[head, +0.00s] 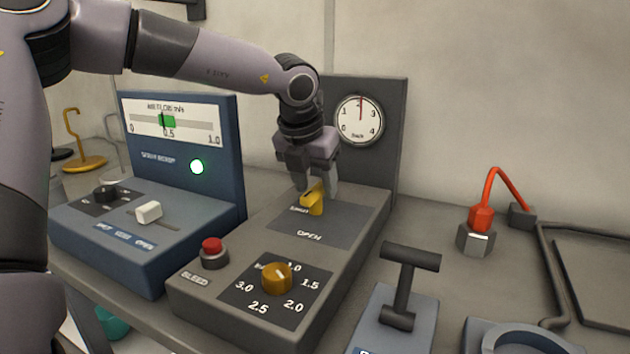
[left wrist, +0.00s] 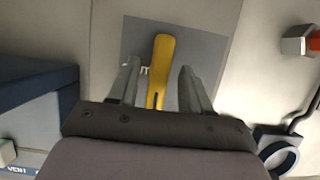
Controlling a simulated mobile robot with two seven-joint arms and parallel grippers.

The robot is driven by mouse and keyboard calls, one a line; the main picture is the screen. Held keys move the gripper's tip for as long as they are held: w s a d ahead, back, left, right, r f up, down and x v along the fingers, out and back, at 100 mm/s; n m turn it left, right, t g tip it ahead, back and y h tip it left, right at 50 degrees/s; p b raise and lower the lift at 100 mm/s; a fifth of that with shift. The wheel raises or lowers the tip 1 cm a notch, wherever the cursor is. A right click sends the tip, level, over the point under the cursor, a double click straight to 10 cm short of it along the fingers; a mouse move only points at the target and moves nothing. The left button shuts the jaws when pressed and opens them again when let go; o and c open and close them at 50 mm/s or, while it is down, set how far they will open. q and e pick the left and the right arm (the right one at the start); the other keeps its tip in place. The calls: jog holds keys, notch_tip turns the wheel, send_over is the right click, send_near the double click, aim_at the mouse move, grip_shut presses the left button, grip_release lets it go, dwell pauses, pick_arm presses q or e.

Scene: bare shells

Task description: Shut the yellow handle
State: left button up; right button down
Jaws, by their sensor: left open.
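The yellow handle (head: 313,200) stands on a dark plate on top of the grey console, in front of the round gauge. The word OPEN is printed on the plate near it. In the left wrist view the handle (left wrist: 160,70) is a long yellow lever lying between my fingers. My left gripper (head: 316,190) points down over the handle, its fingers on either side of it. The gripper is open, with a gap between each finger (left wrist: 157,85) and the lever. The gripper hides part of the handle in the head view. My right gripper is not in view.
The grey console also carries a red button (head: 213,252) and an amber dial knob (head: 276,278). A blue console (head: 150,240) with a meter stands to the left. A black T-handle (head: 404,285) is at front right, and a red lever (head: 482,215) is farther right.

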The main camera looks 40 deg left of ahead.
pick_arm(q)
grip_shut()
